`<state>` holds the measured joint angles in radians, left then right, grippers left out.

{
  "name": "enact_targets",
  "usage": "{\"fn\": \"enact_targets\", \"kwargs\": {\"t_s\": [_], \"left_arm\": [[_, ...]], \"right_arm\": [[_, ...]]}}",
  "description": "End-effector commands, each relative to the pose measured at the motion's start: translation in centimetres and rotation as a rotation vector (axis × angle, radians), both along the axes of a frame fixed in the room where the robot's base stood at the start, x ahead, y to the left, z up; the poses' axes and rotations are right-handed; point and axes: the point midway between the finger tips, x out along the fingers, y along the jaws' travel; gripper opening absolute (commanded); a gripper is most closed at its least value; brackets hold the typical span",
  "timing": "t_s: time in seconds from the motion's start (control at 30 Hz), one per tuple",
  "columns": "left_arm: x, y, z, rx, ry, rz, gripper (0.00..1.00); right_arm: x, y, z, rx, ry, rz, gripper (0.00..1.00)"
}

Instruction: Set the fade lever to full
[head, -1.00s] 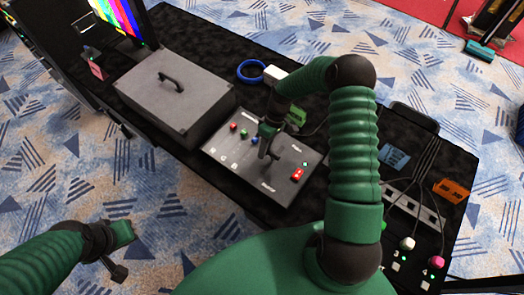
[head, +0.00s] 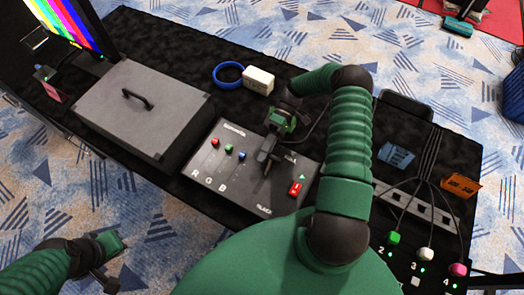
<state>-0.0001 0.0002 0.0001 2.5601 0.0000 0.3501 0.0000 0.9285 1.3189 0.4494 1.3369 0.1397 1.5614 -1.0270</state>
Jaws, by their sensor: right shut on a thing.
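The grey control panel (head: 235,190) lies on the black-covered table, with "FULL" and "BLACK" lettering on its right half. My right gripper (head: 267,163) reaches down over that half, between the two words, and is shut on the fade lever. Its fingers and hand hide most of the lever, so its exact setting cannot be read. My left gripper (head: 108,268) is low at the left, over the floor and away from the panel. Its jaw opening is unclear.
Red, green and blue knobs (head: 228,149) and a red switch (head: 295,188) sit on the panel. A grey case (head: 145,105) stands left of it. A blue tape roll (head: 228,75) and white box (head: 258,80) lie behind. Cables and plugs (head: 425,254) are at the right.

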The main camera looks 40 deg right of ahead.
Motion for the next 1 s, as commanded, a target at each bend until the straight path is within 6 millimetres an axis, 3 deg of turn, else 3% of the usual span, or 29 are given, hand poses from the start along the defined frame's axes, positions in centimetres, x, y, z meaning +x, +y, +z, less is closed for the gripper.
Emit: {"fn": "enact_targets", "kwargs": {"t_s": [0.6, 0.63, 0.77, 1.0], "left_arm": [[0.01, 0.0, -0.87, 0.0, -0.001, 0.0, 0.0], [0.01, 0.0, -0.87, 0.0, -0.001, 0.0, 0.0], [0.01, 0.0, -0.87, 0.0, 0.0, 0.0, 0.0], [0.01, 0.0, -0.85, 0.0, 0.0, 0.0, 0.0]], "right_arm": [[-0.19, -0.08, -0.5, 0.036, 0.018, 0.0, 0.0], [-0.19, -0.09, -0.51, 0.036, 0.018, 0.0, 0.18], [-0.18, -0.07, -0.47, 0.037, 0.019, 0.0, 0.35], [-0.2, -0.02, -0.35, 0.038, 0.018, 0.0, 0.38]]}}
